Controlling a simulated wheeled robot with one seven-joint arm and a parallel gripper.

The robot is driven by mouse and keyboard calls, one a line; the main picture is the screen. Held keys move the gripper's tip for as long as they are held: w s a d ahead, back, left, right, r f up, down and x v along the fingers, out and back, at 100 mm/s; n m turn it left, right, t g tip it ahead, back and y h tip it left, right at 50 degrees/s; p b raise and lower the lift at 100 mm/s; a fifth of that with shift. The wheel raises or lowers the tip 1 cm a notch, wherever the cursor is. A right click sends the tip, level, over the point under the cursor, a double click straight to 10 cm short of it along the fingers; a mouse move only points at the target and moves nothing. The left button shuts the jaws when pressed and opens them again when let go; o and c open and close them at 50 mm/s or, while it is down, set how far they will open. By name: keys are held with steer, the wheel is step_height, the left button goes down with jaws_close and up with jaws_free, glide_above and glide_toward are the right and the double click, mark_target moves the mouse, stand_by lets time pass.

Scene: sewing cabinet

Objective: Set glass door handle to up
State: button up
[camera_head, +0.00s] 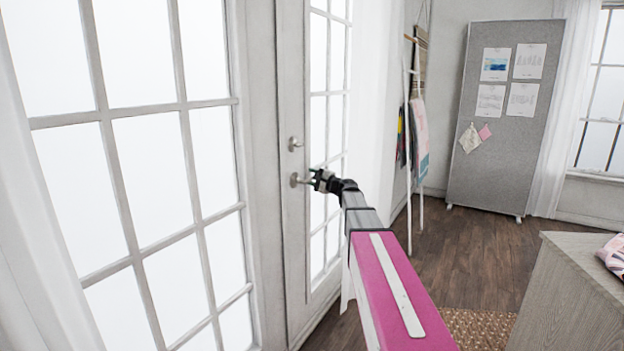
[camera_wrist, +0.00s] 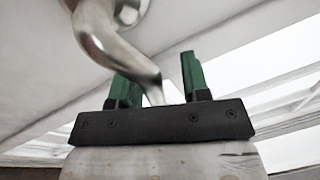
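The glass door handle (camera_head: 296,180) is a silver lever on the white frame of the glass door (camera_head: 293,240), below a round silver knob or lock (camera_head: 295,143). My gripper (camera_head: 318,180) is at the handle's right side in the head view. In the wrist view the curved metal handle (camera_wrist: 108,40) comes down from the upper left, and its end lies between the two green fingers of my gripper (camera_wrist: 158,85). The fingers are apart. The handle is close to the left finger, with a gap to the right finger. Whether it touches the left finger is unclear.
Another paned door or window panel (camera_head: 150,150) stands at the left. A ladder rack with cloths (camera_head: 413,130) and a grey pinboard (camera_head: 503,125) are at the back. A wooden cabinet (camera_head: 570,300) is at the right. Brown floor (camera_head: 475,255) between is clear.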

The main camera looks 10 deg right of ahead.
steer(key=v, duration=1.1)
stand_by(0.3)
steer(key=s+a+f+n+g+h, duration=0.2)
steer(key=s+a+f+n+g, duration=0.4)
steer(key=f, duration=0.5)
steer(key=s+a+f+n+g+h, duration=0.1)
steer(key=s+a+f+g+h, duration=0.3)
steer(key=s+f, duration=0.55)
steer(key=s+d+f+n+g+h, duration=0.2)
steer(key=s+f+n+g+h, duration=0.2)
steer(key=s+f, duration=0.8)
steer(key=s+n+h, duration=0.2)
steer(key=s+h, duration=0.1)
steer(key=s, duration=0.1)
steer(key=shift+d+f, duration=0.2)
